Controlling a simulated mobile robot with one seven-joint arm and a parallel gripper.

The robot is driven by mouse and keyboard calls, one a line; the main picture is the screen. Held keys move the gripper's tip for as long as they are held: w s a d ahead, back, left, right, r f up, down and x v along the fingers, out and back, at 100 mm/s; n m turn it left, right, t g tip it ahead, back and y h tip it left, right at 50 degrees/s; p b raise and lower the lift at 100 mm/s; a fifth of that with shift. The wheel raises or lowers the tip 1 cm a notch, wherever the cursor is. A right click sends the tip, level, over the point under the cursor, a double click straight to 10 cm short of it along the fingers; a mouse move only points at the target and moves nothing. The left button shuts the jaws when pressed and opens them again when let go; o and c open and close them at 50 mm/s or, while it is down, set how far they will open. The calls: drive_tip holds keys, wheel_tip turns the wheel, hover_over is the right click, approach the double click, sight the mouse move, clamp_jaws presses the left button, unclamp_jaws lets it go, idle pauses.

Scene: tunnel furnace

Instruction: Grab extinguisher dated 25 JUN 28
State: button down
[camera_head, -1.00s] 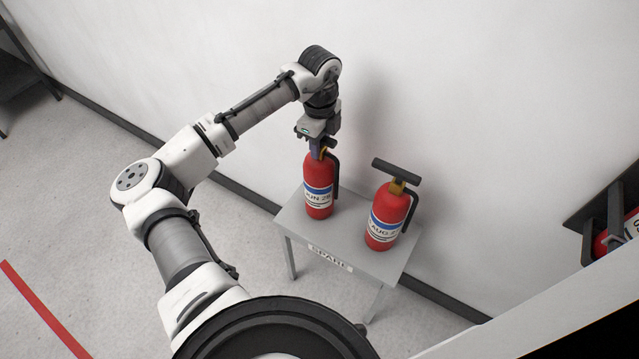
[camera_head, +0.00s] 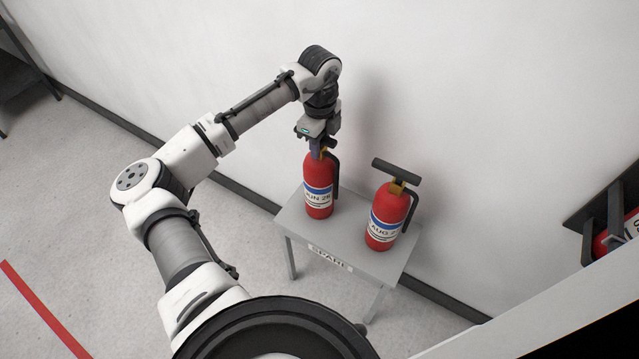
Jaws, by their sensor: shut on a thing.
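A red extinguisher (camera_head: 318,172) stands upright at the left of a small grey table (camera_head: 345,225). Its label reads "JUN 28"; the day number is not readable. My gripper (camera_head: 319,147) is above it, pointing down, shut on the top of this extinguisher. The handle and jaws are partly hidden by the gripper body. A second red extinguisher (camera_head: 385,222) stands upright to the right on the same table, with its dark handle free. Its label shows "AUG" and the rest is cut off by the curve.
The table has a "SPARE" sign (camera_head: 330,259) on its front edge. A white wall (camera_head: 480,130) rises close behind the table. At the right, another red extinguisher (camera_head: 601,243) shows partly in a dark bracket. Open floor (camera_head: 90,210) lies to the left.

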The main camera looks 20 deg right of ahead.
drive_tip(key=shift+r, duration=0.15)
drive_tip(key=shift+r, duration=0.1)
